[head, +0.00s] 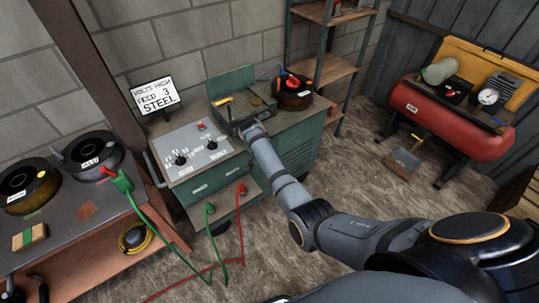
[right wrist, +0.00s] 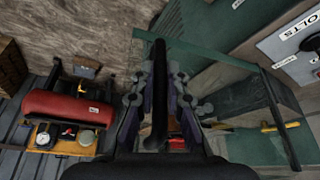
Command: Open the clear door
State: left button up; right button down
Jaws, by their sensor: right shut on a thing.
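The clear door (right wrist: 205,62) is a glass pane with a dark edge in the right wrist view, beside a green machine. My right gripper (right wrist: 158,92) is shut on a dark upright bar, apparently the door's handle (right wrist: 159,65), which stands between its fingers. In the head view my right arm reaches from the lower right to the green machine (head: 230,82), and my right gripper (head: 254,128) is at its front top edge. It is small there and hides the handle. The pane is hard to make out in the head view. My left gripper is not in view.
A control panel (head: 197,149) with knobs is left of the gripper. A bench (head: 85,212) with spools stands at left, a red compressor (head: 450,122) at right. Red and green cables run across the floor.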

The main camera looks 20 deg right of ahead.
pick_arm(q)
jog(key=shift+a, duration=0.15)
pick_arm(e)
jog(key=shift+s+a, duration=0.1)
jog(key=shift+a, duration=0.2)
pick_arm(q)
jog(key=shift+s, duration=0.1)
pick_arm(e)
jog(key=c, duration=1.4)
grip_release()
jog(key=shift+o, duration=0.2)
jog(key=v, duration=1.2)
